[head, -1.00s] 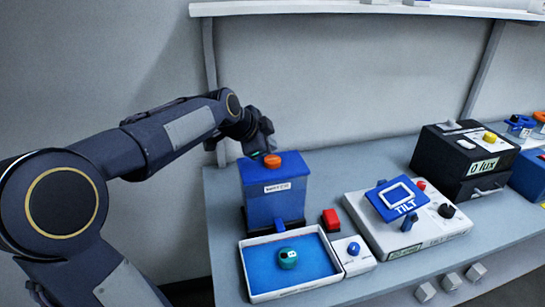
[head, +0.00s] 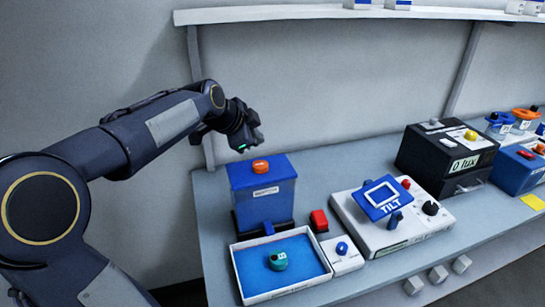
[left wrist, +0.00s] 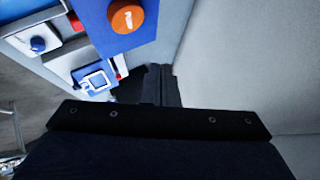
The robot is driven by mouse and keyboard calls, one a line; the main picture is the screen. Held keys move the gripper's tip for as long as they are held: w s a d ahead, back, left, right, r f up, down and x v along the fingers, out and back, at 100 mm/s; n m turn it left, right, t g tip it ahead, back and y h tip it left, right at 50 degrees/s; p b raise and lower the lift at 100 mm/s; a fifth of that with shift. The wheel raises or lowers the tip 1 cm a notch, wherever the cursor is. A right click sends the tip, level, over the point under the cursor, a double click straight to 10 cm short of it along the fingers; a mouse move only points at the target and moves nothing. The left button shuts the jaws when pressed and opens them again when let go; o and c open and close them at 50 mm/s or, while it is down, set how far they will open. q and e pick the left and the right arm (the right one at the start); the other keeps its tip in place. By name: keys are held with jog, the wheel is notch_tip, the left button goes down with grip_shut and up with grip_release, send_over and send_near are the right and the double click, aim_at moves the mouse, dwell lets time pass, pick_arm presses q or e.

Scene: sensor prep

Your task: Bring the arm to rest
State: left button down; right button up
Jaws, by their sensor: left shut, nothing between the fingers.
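My left arm comes in from the left in the head view. Its gripper (head: 252,142) hangs above and slightly left of the blue box with an orange knob on top (head: 262,196), apart from it. The gripper is shut with nothing in it; its dark fingers show together in the left wrist view (left wrist: 161,86). The orange knob (head: 260,166) also shows in the left wrist view (left wrist: 126,16), to the left of the fingers. My right gripper is not in view.
A blue-lined tray (head: 297,270) holds a teal round piece (head: 278,261). Right of it stand a red button (head: 318,220), a small blue-knob box (head: 343,262), the TILT unit (head: 395,236) and a black lux box (head: 420,158). A shelf (head: 330,13) runs above; a post (head: 202,95) stands behind the gripper.

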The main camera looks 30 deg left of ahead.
pick_arm(q)
jog(key=s+d+f+n+g+h, duration=0.1)
jog(key=s+d+f+n, duration=0.3)
jog(key=s, duration=0.5)
jog(key=s+d+f+n+g+h, duration=0.1)
jog(key=s+d+f+n, duration=0.3)
jog(key=s+d, duration=0.3)
jog(key=s+d+f+n+g+h, duration=0.1)
jog(key=s+d+f+n, duration=0.2)
jog(key=s, duration=0.7)
jog(key=d+f, duration=0.2)
jog(key=d, duration=0.1)
jog(key=shift+s+f+n+g, duration=0.25)
jog(key=shift+s+n+g, duration=0.05)
jog(key=shift+s+n, duration=0.1)
jog(key=shift+r, duration=0.1)
dwell(1.1)
